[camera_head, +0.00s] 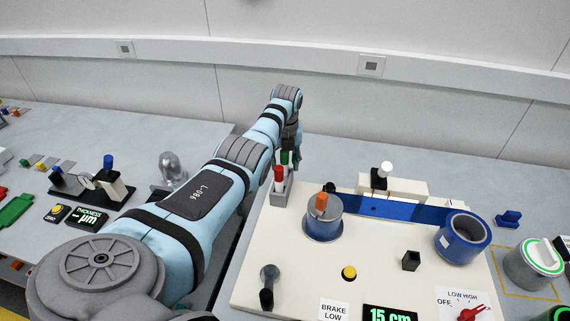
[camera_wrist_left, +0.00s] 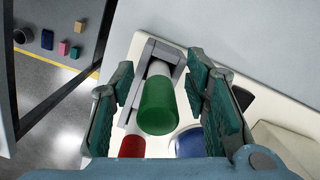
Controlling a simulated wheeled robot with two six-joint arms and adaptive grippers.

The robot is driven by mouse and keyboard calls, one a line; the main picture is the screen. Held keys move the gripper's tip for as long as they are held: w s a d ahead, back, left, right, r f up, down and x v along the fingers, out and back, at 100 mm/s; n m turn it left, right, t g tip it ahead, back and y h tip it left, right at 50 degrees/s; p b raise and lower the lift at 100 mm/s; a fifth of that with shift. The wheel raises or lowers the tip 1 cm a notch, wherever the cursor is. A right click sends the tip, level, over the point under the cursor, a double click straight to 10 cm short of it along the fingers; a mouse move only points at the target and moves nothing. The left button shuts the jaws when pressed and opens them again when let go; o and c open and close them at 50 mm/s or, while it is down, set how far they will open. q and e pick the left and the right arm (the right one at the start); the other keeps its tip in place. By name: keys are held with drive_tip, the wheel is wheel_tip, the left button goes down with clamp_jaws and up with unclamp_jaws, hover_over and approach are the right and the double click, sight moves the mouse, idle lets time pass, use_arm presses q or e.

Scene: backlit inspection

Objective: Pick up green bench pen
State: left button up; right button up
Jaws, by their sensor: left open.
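The green bench pen (camera_head: 284,157) stands upright in a grey holder (camera_head: 277,192) at the back left corner of the cream board. A red pen (camera_head: 279,176) stands in front of it in the same holder. My left gripper (camera_head: 291,146) is at the green pen, partly hidden by its own arm. In the left wrist view, the green pen's cap (camera_wrist_left: 158,106) lies between the two open, teal-padded fingers (camera_wrist_left: 160,70), with a gap on each side. The red pen (camera_wrist_left: 131,146) shows below it. My right gripper is not in view.
The cream board (camera_head: 250,270) carries a blue roll with an orange knob (camera_head: 323,215), a blue strip (camera_head: 410,209), a second blue roll (camera_head: 462,237) and a yellow button (camera_head: 349,272). A silver dome (camera_head: 171,168) stands left of my arm. The wall is behind.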

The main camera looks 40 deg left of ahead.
use_arm(q)
drive_tip(key=shift+s+r, duration=0.15)
drive_tip(key=c, duration=0.4)
clamp_jaws()
drive_tip(key=shift+r, duration=0.1)
drive_tip(key=shift+r, duration=0.3)
wheel_tip(320, 180, up, 19)
drive_tip(key=p, duration=0.2)
drive_tip(key=shift+c, duration=1.2)
unclamp_jaws()
drive_tip(key=shift+r, duration=0.1)
clamp_jaws()
